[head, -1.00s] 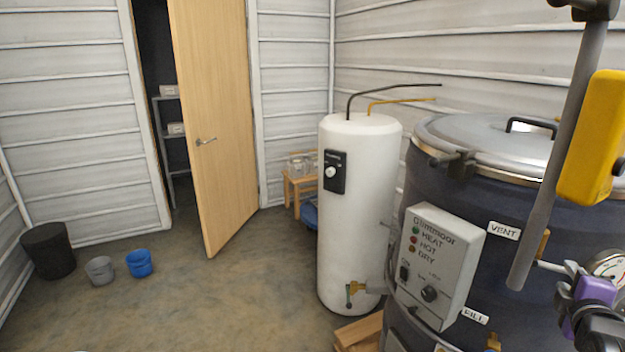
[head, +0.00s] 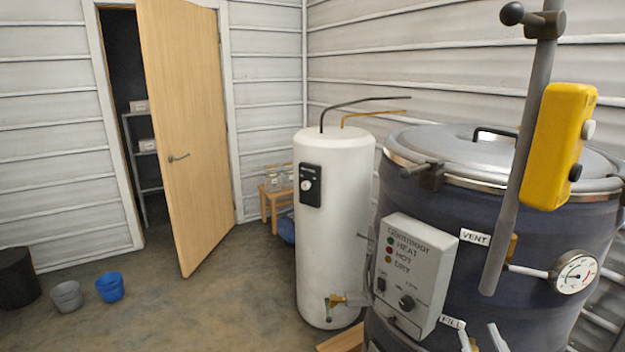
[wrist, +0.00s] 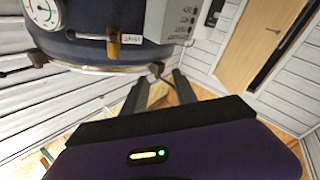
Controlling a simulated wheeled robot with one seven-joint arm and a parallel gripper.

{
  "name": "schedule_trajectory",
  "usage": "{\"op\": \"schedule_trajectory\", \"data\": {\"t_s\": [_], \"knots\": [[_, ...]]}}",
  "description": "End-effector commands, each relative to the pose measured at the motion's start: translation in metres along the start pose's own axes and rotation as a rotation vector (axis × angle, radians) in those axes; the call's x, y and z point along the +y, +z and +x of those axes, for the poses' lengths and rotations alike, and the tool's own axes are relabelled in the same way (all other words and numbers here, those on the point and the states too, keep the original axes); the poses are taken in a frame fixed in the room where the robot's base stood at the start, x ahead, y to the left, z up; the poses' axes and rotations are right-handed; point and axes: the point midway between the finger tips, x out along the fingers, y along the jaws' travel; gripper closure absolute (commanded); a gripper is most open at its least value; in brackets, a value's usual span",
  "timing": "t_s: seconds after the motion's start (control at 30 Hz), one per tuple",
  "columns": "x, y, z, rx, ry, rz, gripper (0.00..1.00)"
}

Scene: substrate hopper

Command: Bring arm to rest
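My gripper (wrist: 160,88) shows in the wrist view as two dark fingers spread apart, with nothing between them. Its purple body (wrist: 180,150) fills the bottom of that view, with a small yellow-and-green light. The dark drum-shaped vessel (wrist: 85,45) shows beyond the fingers, its gauge (wrist: 43,12) at the upper left, and I see no contact with it. In the head view, two pale prongs at the bottom edge below the FILL label may be my fingertips; the rest of the gripper is out of that frame.
The lidded vessel (head: 400,215) stands at right, with a control box (head: 412,272) and gauge (head: 574,275). A yellow pendant (head: 558,146) hangs before it. A white tank (head: 335,225) stands beside it. The floor (head: 215,310) is clear left of it, near the door (head: 185,130) and blue bucket (head: 110,287).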

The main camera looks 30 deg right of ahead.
Motion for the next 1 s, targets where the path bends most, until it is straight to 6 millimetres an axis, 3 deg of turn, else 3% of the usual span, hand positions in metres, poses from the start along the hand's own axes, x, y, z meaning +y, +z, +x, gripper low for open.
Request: {"op": "schedule_trajectory", "data": {"t_s": [0.1, 0.3, 0.6, 0.8, 1.0], "knots": [[-0.034, -0.002, -0.047, 0.006, -0.09, 0.132, 0.66], [-0.072, -0.009, -0.125, -0.018, -0.236, 0.316, 0.66], [-0.097, -0.009, -0.237, -0.148, -0.469, 0.42, 0.66], [-0.1, 0.004, -0.29, -0.255, -0.592, 0.385, 0.66], [-0.102, 0.008, -0.305, -0.28, -0.641, 0.369, 0.66]]}}
